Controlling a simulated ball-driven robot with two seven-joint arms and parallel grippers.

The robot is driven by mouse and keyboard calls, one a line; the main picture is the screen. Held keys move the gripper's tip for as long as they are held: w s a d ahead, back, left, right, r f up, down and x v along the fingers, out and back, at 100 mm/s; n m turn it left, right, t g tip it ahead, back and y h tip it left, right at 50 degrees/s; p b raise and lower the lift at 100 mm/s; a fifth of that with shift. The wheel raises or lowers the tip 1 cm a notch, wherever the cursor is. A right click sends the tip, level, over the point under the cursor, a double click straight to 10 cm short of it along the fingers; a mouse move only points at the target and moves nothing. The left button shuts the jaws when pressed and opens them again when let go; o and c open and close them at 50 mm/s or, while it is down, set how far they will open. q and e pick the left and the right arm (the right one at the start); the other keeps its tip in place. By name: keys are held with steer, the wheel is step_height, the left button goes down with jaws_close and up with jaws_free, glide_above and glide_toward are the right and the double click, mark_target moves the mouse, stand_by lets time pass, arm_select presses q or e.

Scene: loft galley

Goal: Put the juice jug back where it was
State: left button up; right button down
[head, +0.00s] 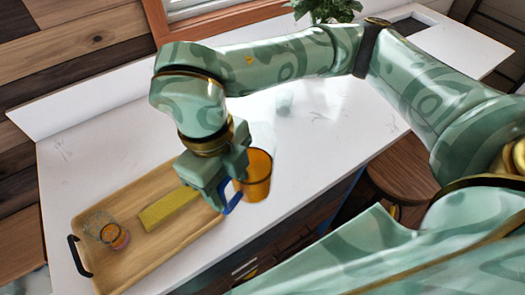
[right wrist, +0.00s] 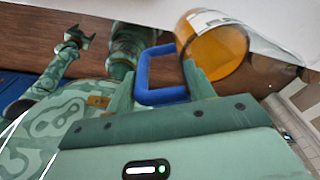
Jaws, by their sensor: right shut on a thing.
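The juice jug (head: 257,174) is a clear vessel of orange juice with a blue handle, near the right end of the wooden tray (head: 185,245). In the head view my right gripper (head: 226,192) is at its handle, partly hiding it. In the right wrist view the jug (right wrist: 212,45) is beyond the fingers, and the gripper (right wrist: 165,88) is shut on the blue handle. Whether the jug touches the counter is unclear. My left gripper (right wrist: 80,38) shows small in the right wrist view, its fingers apart and empty.
On the tray are a glass (head: 115,237) with some orange drink and a yellow-green block-like item (head: 168,208). The tray has a black handle (head: 78,257). The white counter (head: 330,125) is largely clear beyond my arm. A brown round stool (head: 402,180) stands by its front edge.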

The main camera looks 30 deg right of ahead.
mark_target(258, 159)
steer(key=shift+w+d, duration=0.25)
steer(key=shift+w, duration=0.05)
steer(key=w+d+f+p, duration=0.1)
steer(key=d, duration=0.1)
steer(key=w+d+f+p, duration=0.1)
steer(key=w+d, duration=0.1)
steer(key=w+d+f, duration=0.1)
steer(key=d, duration=0.1)
steer(key=shift+w+f+p, duration=0.1)
steer(key=shift+w+p, duration=0.25)
steer(key=shift+p, duration=0.05)
steer(key=w+d+f, duration=0.1)
steer(key=f, duration=0.1)
steer(key=w+d+f, duration=0.1)
steer(key=w+d+f+p, duration=0.1)
steer(key=f, duration=0.1)
steer(key=shift+w+d+f, duration=0.15)
steer(key=shift+f, duration=0.15)
steer(key=f, duration=0.2)
steer(key=f+p, duration=0.1)
steer(key=f, duration=0.1)
steer(key=shift+w+d, duration=0.25)
steer(key=shift+d, duration=0.05)
steer(key=shift+f, duration=0.1)
steer(key=c, duration=0.6)
jaws_free()
steer(key=shift+o, duration=0.2)
